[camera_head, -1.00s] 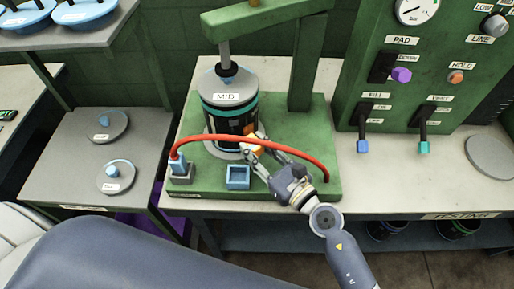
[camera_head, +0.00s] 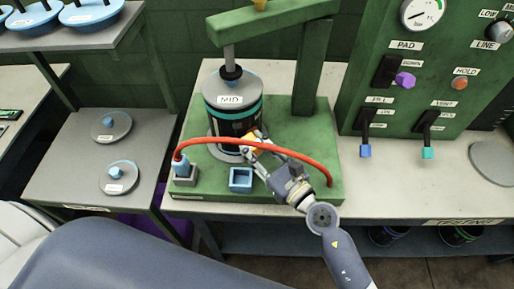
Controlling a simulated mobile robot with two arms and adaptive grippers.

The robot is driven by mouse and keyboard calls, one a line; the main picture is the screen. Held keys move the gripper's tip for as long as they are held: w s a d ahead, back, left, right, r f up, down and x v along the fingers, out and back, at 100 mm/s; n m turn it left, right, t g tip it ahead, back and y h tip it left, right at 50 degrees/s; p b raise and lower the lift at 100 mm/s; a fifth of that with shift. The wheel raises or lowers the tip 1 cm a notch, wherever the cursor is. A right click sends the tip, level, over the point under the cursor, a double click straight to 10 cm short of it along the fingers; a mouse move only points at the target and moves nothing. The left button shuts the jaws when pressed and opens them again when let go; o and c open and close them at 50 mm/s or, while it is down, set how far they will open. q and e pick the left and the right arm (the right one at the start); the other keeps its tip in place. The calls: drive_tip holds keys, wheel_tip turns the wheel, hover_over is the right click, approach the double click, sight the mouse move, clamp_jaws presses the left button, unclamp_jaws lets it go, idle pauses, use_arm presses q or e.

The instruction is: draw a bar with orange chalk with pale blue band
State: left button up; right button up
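My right gripper (camera_head: 252,145) comes in from the lower right, with its fingertips at the lower front of the sleeve cylinder labelled MID (camera_head: 221,118). A small orange piece, seemingly the orange chalk (camera_head: 251,139), shows between the fingers, which look closed on it. It is close to the cylinder's dark, teal-banded wall; I cannot tell whether it touches. The pale blue band is too small or hidden to make out. A red hose (camera_head: 300,155) arches in front of the fingers and partly covers them. My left gripper is out of view.
The cylinder stands on a green press base (camera_head: 320,130) under a plunger arm. A small blue open box (camera_head: 241,188) and a hose fitting (camera_head: 181,165) are on the base's front. A green control panel (camera_head: 440,70) stands right. Grey lidded discs (camera_head: 119,177) lie on the left shelf.

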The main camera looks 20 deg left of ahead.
drive_tip(key=shift+w+a, duration=0.15)
drive_tip(key=shift+a, duration=0.05)
drive_tip(key=shift+w+d+b, duration=0.3)
drive_tip(key=shift+w+d, duration=0.3)
drive_tip(key=shift+w, duration=0.2)
drive_tip(key=shift+w+d+b, duration=0.3)
drive_tip(key=shift+w+d, duration=0.3)
drive_tip(key=shift+w, duration=0.2)
drive_tip(key=shift+s+a+r+p, duration=0.1)
drive_tip(key=shift+s+a+p, duration=0.5)
drive_tip(key=shift+s, duration=0.15)
drive_tip(key=shift+s+a, duration=0.65)
drive_tip(key=shift+s, duration=0.25)
